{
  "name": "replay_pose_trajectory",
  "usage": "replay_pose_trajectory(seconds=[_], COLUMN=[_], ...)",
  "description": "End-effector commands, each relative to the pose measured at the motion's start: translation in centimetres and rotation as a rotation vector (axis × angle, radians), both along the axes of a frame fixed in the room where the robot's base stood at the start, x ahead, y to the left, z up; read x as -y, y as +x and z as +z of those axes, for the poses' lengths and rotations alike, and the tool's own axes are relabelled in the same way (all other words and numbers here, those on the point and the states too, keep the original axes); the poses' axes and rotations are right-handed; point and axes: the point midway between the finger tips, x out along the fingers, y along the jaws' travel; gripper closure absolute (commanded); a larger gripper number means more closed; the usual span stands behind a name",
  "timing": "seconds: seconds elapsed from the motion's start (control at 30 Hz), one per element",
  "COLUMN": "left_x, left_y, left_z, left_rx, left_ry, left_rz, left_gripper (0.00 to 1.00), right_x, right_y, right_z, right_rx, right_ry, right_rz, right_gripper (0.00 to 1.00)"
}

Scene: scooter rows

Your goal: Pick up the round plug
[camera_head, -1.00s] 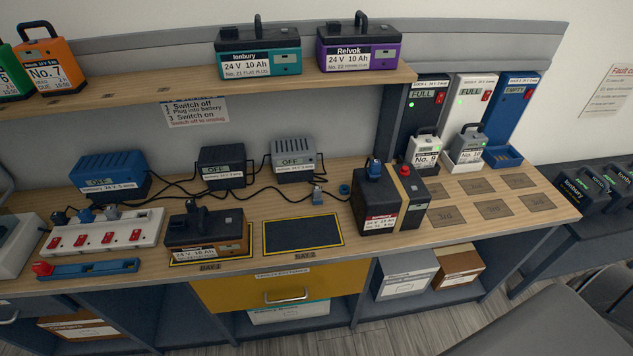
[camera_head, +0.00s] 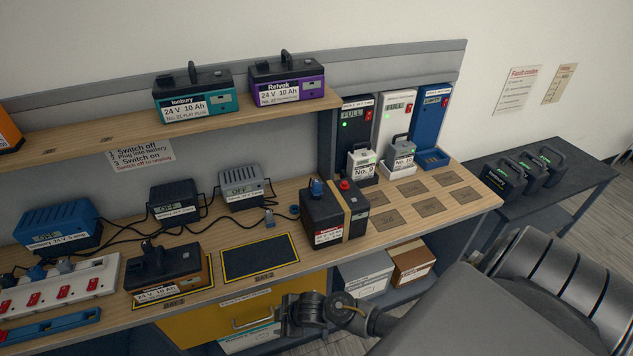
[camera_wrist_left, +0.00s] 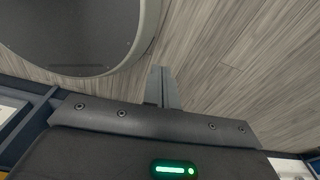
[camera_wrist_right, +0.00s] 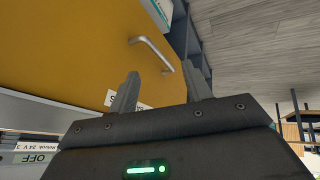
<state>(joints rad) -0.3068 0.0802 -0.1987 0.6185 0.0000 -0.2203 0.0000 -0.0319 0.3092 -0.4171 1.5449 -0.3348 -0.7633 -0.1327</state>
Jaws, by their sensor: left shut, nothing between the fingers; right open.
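A small grey plug (camera_head: 269,218) sits on the bench behind the black mat of bay 2 (camera_head: 262,257), in front of the grey charger. A small blue round piece (camera_head: 294,210) lies just right of it. At this size I cannot tell which has a round face. My left gripper (camera_wrist_left: 161,75) is shut and empty, over the grey floor in its wrist view. My right gripper (camera_wrist_right: 160,78) is open and empty, in front of the yellow drawer (camera_wrist_right: 75,45), away from the plugs. No fingertips are clear in the head view.
A black and red battery with a tan strap (camera_head: 335,212) stands right of bay 2. A brown battery (camera_head: 167,270) sits on bay 1. Chargers (camera_head: 240,187) with cables and a power strip (camera_head: 60,287) fill the left. A shelf (camera_head: 180,121) overhangs the back.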

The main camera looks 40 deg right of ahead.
Motion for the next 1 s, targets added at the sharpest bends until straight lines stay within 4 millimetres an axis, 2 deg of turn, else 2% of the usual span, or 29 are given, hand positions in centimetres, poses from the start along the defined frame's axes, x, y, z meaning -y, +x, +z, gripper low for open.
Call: replay_pose_trajectory(seconds=[0.03,0.1,0.23,0.33,0.47,0.57,0.67,0.7,0.8,0.9,1.0], left_x=[0.0,0.0,-0.1,0.0,0.0,0.1,0.1,0.1,0.1,0.1,0.1], left_y=[-0.3,-0.4,-0.2,0.3,1.1,1.3,1.2,1.1,1.0,0.9,0.7], left_z=[0.8,1.2,1.4,1.7,2.2,2.7,3.1,3.3,3.6,3.8,3.9], left_rx=[-0.005,-0.006,-0.004,0.002,0.013,0.017,0.016,0.015,0.013,0.012,0.010], left_ry=[0.001,0.001,0.001,0.001,-0.001,-0.002,-0.001,-0.001,-0.002,-0.001,-0.001], left_rz=[0.000,0.000,0.000,0.000,0.000,-0.001,-0.001,-0.001,-0.002,-0.002,-0.002], left_gripper=[1.00,1.00,1.00,1.00,1.00,1.00,1.00,1.00,1.00,1.00,1.00], right_x=[-0.7,-1.7,-2.4,-2.2,-0.5,2.8,8.1,10.4,16.0,20.5,23.5], right_y=[1.7,3.8,6.8,8.8,11.2,12.9,13.9,14.1,13.9,13.2,12.4], right_z=[3.9,7.9,11.8,14.6,18.7,22.3,26.3,27.8,31.3,34.2,36.1], right_rx=[0.057,0.134,0.236,0.303,0.371,0.388,0.351,0.320,0.230,0.141,0.073], right_ry=[-0.023,-0.072,-0.166,-0.251,-0.407,-0.571,-0.747,-0.808,-0.930,-1.004,-1.044], right_rz=[0.071,0.197,0.421,0.595,0.850,1.070,1.277,1.346,1.476,1.556,1.602], right_gripper=[0.51,0.51,0.51,0.51,0.51,0.51,0.51,0.51,0.51,0.51,0.51])
